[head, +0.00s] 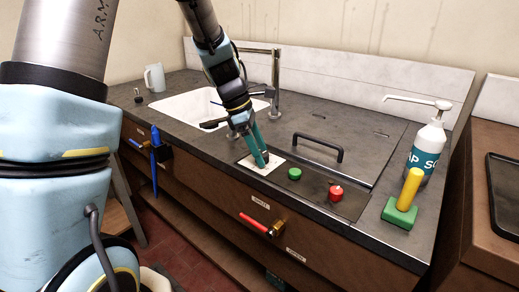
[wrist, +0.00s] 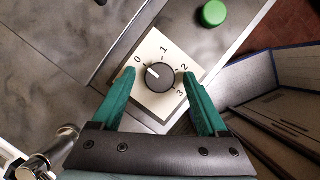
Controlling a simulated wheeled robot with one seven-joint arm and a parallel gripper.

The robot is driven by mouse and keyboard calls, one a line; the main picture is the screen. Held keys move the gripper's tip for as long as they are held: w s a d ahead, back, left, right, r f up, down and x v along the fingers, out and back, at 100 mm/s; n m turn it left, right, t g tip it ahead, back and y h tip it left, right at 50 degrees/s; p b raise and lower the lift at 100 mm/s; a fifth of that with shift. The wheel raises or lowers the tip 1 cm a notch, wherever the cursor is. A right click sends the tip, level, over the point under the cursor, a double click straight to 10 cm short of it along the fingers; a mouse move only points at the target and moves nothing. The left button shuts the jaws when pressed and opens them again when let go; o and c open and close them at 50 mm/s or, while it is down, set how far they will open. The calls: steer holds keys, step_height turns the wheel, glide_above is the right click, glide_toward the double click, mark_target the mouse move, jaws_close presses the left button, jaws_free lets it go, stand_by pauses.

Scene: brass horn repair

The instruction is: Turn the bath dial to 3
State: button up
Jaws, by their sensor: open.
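The bath dial (wrist: 160,76) is a dark round knob on a white square plate (wrist: 153,44) marked 0, 1, 2 and 3. Its white pointer mark points to the upper left, at about 0. The plate also shows in the head view (head: 256,169), where my fingers mostly hide the knob. My gripper (wrist: 162,78) is open, with its green fingers on either side of the knob. Gaps show between the knob and both fingers in the wrist view. In the head view my gripper (head: 259,160) points down at the plate.
A green button (head: 295,174) and a red knob (head: 336,193) sit right of the plate. A lid with a black handle (head: 318,148) lies behind. A red-handled valve (head: 262,226) sticks out of the front. A soap bottle (head: 428,152) and green-yellow block (head: 403,197) stand at right.

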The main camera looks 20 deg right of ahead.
jaws_close()
stand_by(0.5)
